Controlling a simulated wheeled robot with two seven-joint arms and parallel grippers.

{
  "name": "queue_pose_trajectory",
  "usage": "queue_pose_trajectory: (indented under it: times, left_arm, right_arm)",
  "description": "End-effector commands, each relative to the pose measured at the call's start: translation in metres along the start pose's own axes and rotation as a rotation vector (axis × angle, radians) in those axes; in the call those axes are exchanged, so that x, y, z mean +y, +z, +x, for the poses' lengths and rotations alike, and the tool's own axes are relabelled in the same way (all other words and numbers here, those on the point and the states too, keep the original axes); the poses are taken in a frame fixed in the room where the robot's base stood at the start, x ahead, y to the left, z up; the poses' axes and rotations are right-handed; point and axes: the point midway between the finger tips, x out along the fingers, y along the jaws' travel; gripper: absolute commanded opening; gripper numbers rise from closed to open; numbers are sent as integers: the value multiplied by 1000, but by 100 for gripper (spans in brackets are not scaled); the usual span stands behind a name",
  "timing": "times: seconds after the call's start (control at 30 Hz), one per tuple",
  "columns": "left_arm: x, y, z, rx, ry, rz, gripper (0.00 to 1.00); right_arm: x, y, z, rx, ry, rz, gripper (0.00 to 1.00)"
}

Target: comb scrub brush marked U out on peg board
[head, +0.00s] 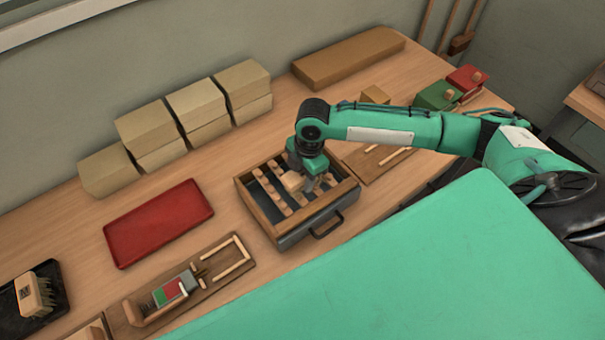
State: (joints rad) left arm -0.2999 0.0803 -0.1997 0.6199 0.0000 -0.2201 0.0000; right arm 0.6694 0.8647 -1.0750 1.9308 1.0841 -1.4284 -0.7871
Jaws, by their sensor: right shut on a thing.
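My right gripper (314,176) reaches down over a wooden-sided tray (246,208) with a dark front and handle. It is shut on a pale wooden block (292,181), which looks like a brush body. The gripper partly hides it, and I can read no letter on it. Several knobbed wooden strips run across the tray below; I cannot tell whether the block touches them. A pale brush (34,294) with tufts and a dark mark stands on a black tray (60,282) at the far left. The mark is too small to read. I cannot tell which board is the peg board. My left gripper is out of view.
An empty red tray (158,222) lies left of the wooden-sided tray. A wooden board (215,265) with a red-green piece lies in front. Stacked tan boxes (198,103) and a long brown box (348,58) line the wall. Green (438,95) and red (466,79) boxes stand at right.

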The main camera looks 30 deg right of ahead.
Motion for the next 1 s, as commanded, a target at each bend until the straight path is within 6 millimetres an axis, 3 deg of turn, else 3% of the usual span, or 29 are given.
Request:
queue_pose_trajectory:
  times: [0.57,1.0]
  left_arm:
    - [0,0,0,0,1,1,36]
    - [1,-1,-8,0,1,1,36]
  right_arm:
    - [1,1,7,0,0,0,23]
    - [33,0,5,1,1,1,23]
